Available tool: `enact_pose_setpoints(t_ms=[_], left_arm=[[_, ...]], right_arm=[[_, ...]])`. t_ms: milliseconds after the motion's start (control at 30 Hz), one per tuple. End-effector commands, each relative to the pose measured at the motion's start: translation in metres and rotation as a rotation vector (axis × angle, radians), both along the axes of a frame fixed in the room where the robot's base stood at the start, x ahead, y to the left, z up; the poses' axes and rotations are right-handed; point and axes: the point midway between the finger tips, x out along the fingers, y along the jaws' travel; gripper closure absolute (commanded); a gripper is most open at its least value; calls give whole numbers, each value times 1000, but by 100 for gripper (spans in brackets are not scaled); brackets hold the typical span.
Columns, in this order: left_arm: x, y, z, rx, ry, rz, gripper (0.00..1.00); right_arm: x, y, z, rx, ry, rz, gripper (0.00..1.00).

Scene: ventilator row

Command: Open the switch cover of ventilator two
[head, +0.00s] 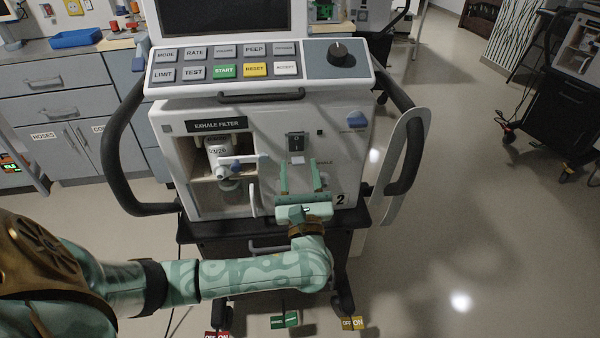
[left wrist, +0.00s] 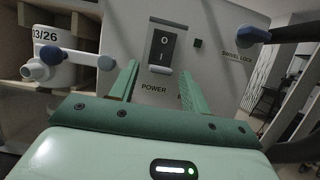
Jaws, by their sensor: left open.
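Ventilator two (head: 269,125) stands ahead with a "2" at its lower right front corner. My left gripper (head: 298,166) is open and empty, fingers pointing up toward the panel, just below the switch. In the left wrist view the fingertips (left wrist: 160,72) straddle the switch's lower end, apart from it. My right gripper is out of view.
Left of the switch is the exhale filter bay (head: 205,172) with a white canister (head: 218,152). A blue swivel lock knob (head: 357,119) is to the right. Black handles (head: 120,150) curve along both sides. Open floor (head: 480,220) lies to the right.

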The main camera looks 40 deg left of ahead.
Motion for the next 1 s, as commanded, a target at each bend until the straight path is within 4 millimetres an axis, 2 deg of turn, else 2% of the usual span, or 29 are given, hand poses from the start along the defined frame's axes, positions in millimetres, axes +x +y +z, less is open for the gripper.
enact_pose_setpoints(t_ms=[133,167,300,667,767,933,1000], left_arm=[[0,0,0,0,0,0,53],[0,0,0,0,0,0,58],[0,0,0,0,0,0,97],[-3,-2,4,-27,23,0,98],[-5,-5,9,-59,51,-1,98],[-11,-11,18,-144,129,-1,98],[-13,-13,22,-187,171,-2,98]], right_arm=[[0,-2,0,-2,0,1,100],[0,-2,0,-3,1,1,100],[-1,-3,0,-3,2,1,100],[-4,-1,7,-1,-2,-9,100],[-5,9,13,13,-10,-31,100],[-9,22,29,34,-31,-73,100],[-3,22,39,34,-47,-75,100]])
